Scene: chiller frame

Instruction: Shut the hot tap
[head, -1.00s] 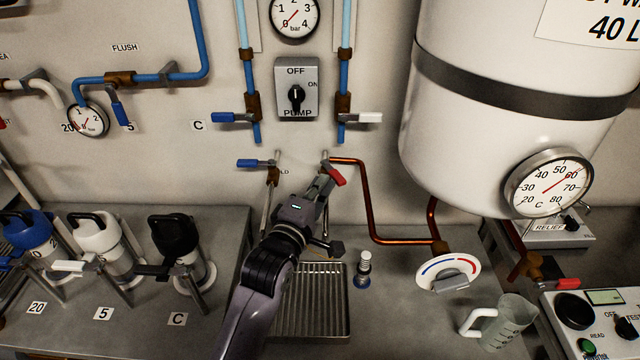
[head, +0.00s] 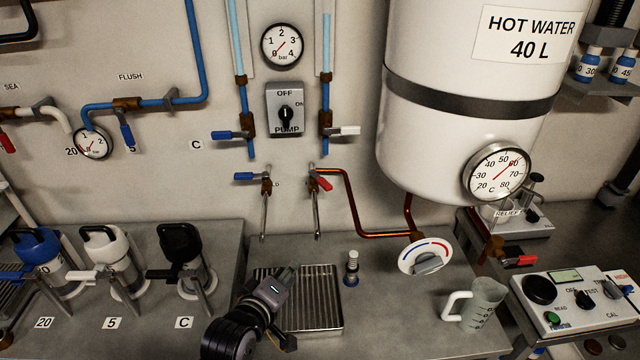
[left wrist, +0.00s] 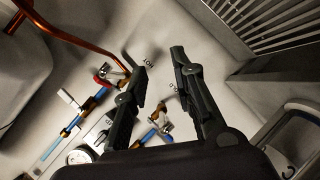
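The hot tap (head: 313,180) is on the wall beside the end of the copper pipe. Its red lever (head: 322,183) slants down to the right in the head view, and its spout (head: 316,215) points down. In the left wrist view the red lever (left wrist: 101,77) shows left of the fingers, near the "HOT" label. My left gripper (head: 287,275) is over the drain grate, below and apart from the tap. Its two fingers stand apart and empty in the left wrist view (left wrist: 159,63). My right gripper is not in view.
The cold tap (head: 266,184) with a blue lever is just left. The copper pipe (head: 352,205) runs right to the mixer dial (head: 426,256). A small bottle-like fitting (head: 351,268) stands beside the grate (head: 325,310). A clear jug (head: 484,303) stands at right.

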